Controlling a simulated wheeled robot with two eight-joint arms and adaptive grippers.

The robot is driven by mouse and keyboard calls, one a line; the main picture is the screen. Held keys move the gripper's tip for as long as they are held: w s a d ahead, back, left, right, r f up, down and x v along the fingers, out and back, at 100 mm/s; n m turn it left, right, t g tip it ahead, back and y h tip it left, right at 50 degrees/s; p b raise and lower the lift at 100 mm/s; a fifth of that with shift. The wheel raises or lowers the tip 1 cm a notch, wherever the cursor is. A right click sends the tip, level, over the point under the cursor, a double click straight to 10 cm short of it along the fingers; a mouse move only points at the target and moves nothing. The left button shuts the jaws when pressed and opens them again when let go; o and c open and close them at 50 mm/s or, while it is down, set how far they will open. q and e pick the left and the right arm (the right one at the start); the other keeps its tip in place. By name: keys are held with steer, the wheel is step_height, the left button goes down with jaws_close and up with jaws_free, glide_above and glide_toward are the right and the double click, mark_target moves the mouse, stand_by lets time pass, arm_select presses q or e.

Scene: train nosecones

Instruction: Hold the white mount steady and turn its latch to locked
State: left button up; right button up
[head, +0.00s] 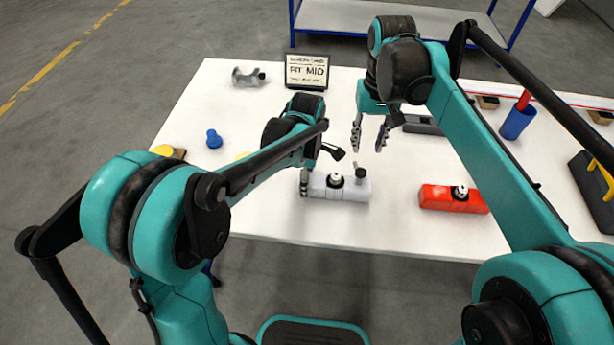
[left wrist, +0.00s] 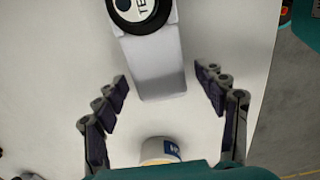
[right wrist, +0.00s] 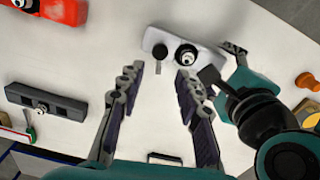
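The white mount (head: 348,190) lies on the table near its front edge. It carries a black round fitting with a white centre (head: 335,181) and a small dark knob (head: 360,172) on a stem, which looks like the latch. Both also show on the mount in the right wrist view (right wrist: 171,42). My left gripper (head: 306,180) is at the mount's left end. In the left wrist view its fingers are spread on both sides of the mount's end (left wrist: 160,85), with gaps. My right gripper (head: 369,136) is open and empty, behind and above the mount.
A red mount (head: 452,199) lies to the right and a grey one (head: 424,125) further back. The table between the white and red mounts is clear.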

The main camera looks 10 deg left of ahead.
mark_target(358, 171)
arm_select(q)
steer(key=c, duration=1.1)
steer(key=shift+c, duration=0.2)
arm_select(e)
steer(key=c, duration=0.5)
steer(key=shift+w+d+m, duration=0.15)
steer(key=shift+m, duration=0.15)
jaws_close()
steer(key=w+d+f+m+y, duration=0.25)
steer(key=w+d+m, duration=0.4)
steer(key=m, duration=0.95)
steer(key=s+a+f, duration=0.3)
steer(key=a+f, duration=0.2)
steer(key=f, duration=0.4)
steer(key=shift+g, duration=0.4)
